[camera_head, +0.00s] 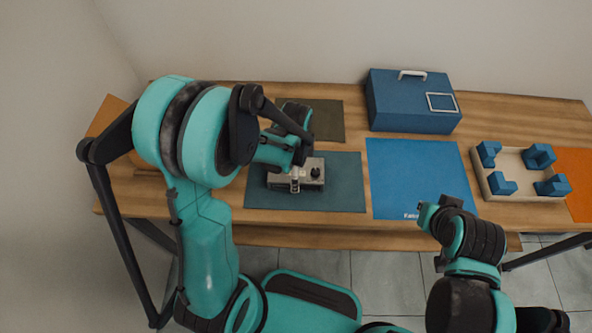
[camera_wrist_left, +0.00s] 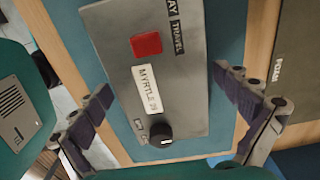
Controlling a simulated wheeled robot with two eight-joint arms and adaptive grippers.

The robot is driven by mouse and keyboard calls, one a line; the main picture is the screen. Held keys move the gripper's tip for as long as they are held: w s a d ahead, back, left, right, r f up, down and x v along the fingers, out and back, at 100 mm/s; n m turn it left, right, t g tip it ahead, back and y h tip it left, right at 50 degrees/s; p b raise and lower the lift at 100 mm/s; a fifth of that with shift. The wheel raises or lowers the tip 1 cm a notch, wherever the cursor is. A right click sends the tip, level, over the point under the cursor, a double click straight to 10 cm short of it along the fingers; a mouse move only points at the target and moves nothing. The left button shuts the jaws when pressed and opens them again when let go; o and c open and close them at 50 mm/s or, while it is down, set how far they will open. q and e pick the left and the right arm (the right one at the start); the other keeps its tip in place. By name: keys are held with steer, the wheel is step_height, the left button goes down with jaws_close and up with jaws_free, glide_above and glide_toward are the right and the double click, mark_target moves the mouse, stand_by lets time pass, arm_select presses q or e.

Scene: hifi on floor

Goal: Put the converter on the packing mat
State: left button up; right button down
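The converter (camera_head: 312,178) is a grey box with a black knob, lying on a teal mat (camera_head: 345,196). In the left wrist view the converter (camera_wrist_left: 180,62) shows a red square and a label that seems to read MYRTLE. My left gripper (camera_head: 298,163) is over it, fingers spread along its two long sides; a firm touch cannot be made out. A blue mat (camera_head: 415,170) with small print lies to the right. A dark olive mat (camera_head: 325,122) lies behind; its print in the left wrist view seems to read FOAM. Which is the packing mat is unclear. My right gripper (camera_head: 440,208) is near the front edge, fingers unclear.
A blue case (camera_head: 412,108) with a handle stands behind the blue mat. A pale tray (camera_head: 514,165) with blue corner blocks is at the right, beside an orange mat (camera_head: 577,170). The blue mat is clear. The wooden table's front edge (camera_head: 330,218) is close by.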

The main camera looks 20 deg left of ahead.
arm_select(q)
steer(key=shift+r+p, duration=0.3)
steer(key=shift+r, duration=0.05)
step_height(320, 180, up, 11)
steer(key=p, duration=0.4)
steer(key=s+a+r+n+t, duration=0.1)
steer(key=s+r+n+t, duration=0.6)
steer(key=n, duration=0.7)
step_height(320, 180, up, 3)
steer(key=shift+s+a+r+n, duration=0.1)
steer(key=shift+s+a+n, duration=0.3)
steer(key=shift+s, duration=0.8)
step_height(320, 180, down, 2)
steer(key=shift+b, duration=1)
